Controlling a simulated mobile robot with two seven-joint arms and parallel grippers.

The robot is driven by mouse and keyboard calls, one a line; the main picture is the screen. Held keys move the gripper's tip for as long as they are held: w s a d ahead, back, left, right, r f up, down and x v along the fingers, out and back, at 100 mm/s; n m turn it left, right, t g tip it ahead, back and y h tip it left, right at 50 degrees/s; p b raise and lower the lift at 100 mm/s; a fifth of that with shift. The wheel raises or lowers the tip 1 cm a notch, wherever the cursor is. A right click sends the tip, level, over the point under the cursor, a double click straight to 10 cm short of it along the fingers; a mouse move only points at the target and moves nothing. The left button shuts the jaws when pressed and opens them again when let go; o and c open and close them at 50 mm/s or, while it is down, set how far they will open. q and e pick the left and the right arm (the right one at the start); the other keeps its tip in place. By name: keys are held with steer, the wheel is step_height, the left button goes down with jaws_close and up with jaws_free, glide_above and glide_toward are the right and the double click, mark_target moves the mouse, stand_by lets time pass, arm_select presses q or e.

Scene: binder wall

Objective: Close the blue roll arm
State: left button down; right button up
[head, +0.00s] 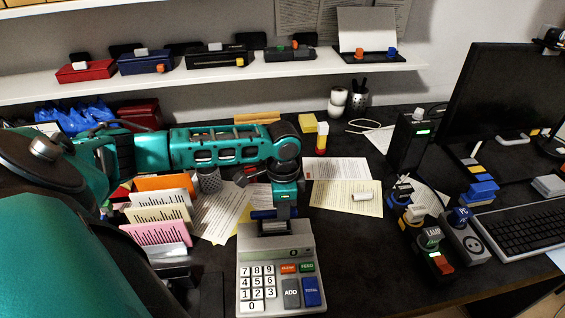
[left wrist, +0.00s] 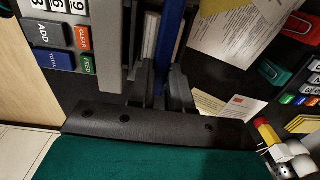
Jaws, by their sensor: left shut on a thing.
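The grey adding machine (head: 243,260) stands on the dark desk at the front centre, its keys facing me. The blue roll arm (head: 262,214) lies across its back edge. In the left wrist view the blue roll arm (left wrist: 172,35) is a long bar beside a white paper roll (left wrist: 151,38). My left gripper (head: 284,213) reaches down from above behind the machine. In the left wrist view its dark fingers (left wrist: 160,85) are shut on the blue roll arm near its end. The fingers hide part of the arm. My right gripper is not in view.
A card rack (head: 160,212) stands to the left. Several small devices (head: 432,240) and a keyboard (head: 515,220) are at the right.

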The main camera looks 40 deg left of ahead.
arm_select(q)
steer(key=c, duration=1)
jaws_free()
steer(key=shift+c, duration=0.2)
step_height(320, 180, up, 13)
